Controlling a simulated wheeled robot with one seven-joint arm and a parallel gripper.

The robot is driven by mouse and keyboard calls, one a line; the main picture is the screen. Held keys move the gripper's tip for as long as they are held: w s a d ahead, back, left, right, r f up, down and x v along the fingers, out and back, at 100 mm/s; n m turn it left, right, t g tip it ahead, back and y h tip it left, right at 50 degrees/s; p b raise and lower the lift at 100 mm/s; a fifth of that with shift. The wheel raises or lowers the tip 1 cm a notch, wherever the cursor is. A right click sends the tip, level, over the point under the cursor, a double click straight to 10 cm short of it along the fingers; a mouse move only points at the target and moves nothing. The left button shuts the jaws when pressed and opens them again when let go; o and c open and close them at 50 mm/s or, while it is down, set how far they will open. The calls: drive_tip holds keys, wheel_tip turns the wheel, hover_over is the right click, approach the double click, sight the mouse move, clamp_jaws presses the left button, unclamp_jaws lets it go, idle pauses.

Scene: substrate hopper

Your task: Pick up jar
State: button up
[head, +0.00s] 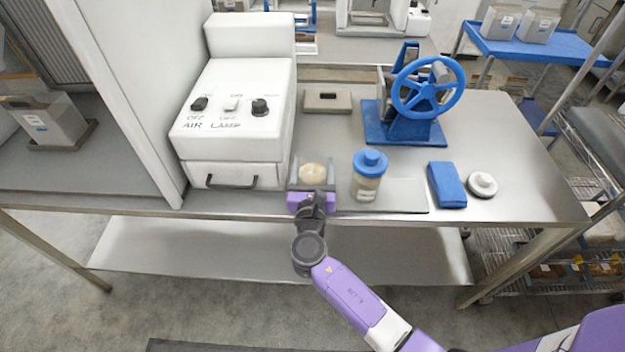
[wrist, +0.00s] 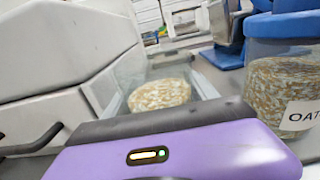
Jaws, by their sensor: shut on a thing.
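My gripper (head: 312,184) is at the bench's front edge, beside the white machine, with its purple body toward the camera. The grain also shows in the wrist view (wrist: 160,95), beyond the purple gripper body (wrist: 170,152). The jar's lower part is hidden by the gripper. I cannot tell whether the jar touches the bench. A second jar with a blue lid (head: 369,176) stands apart to the right; its label, partly cut off in the wrist view (wrist: 285,90), begins "OAT".
The white machine (head: 233,110) with a drawer stands close on the left. A blue hand-wheel device (head: 405,125) is behind, right. A grey block (head: 327,100), blue cloth (head: 447,185) and white round lid-like piece (head: 482,184) lie on the bench (head: 510,130). Its right side is mostly clear.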

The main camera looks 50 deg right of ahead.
drive_tip(key=shift+r, duration=0.15)
wheel_tip(320, 180, up, 20)
drive_tip(key=p, duration=0.3)
idle(0.4)
